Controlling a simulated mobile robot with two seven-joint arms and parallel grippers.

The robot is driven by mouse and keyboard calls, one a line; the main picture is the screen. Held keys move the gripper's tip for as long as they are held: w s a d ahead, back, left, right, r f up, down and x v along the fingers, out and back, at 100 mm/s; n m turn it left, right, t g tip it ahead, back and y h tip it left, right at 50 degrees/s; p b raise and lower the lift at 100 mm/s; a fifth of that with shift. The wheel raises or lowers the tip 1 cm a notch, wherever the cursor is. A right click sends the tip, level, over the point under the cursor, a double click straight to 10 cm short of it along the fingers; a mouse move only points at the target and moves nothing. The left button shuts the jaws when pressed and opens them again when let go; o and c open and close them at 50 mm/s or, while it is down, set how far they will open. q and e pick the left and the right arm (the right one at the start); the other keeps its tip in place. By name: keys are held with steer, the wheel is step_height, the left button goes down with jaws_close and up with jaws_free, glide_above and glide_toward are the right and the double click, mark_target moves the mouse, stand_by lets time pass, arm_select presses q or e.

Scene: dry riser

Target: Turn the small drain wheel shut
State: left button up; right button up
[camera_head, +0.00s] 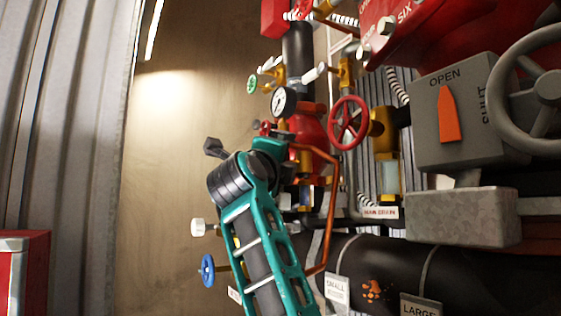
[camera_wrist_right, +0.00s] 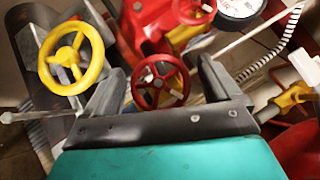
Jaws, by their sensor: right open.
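In the right wrist view, a small red spoked handwheel (camera_wrist_right: 161,85) stands ahead of my right gripper (camera_wrist_right: 158,78). The gripper is open, with one dark finger left of the wheel and one right of it. I cannot tell whether the wheel is between the fingers or just beyond them. No readable label marks this wheel as the drain wheel. In the head view my teal arm rises through the middle, and its gripper cannot be made out clearly. A small red wheel (camera_head: 266,128) shows just past the arm's upper end. My left gripper is not in view.
A yellow wheel (camera_wrist_right: 73,58) is close left of the gripper. The head view shows a larger red wheel (camera_head: 348,123), a gauge (camera_head: 284,101), a blue wheel (camera_head: 207,270), a copper pipe (camera_head: 333,205) and a "MAIN DRAIN" label (camera_head: 380,212). Bare wall is at left.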

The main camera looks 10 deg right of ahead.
steer(key=b+v, duration=0.1)
steer(key=v, duration=0.6)
steer(key=shift+s+b, duration=0.2)
steer(key=shift+b, duration=0.2)
steer(key=shift+a+f, duration=0.1)
steer(key=shift+f, duration=0.05)
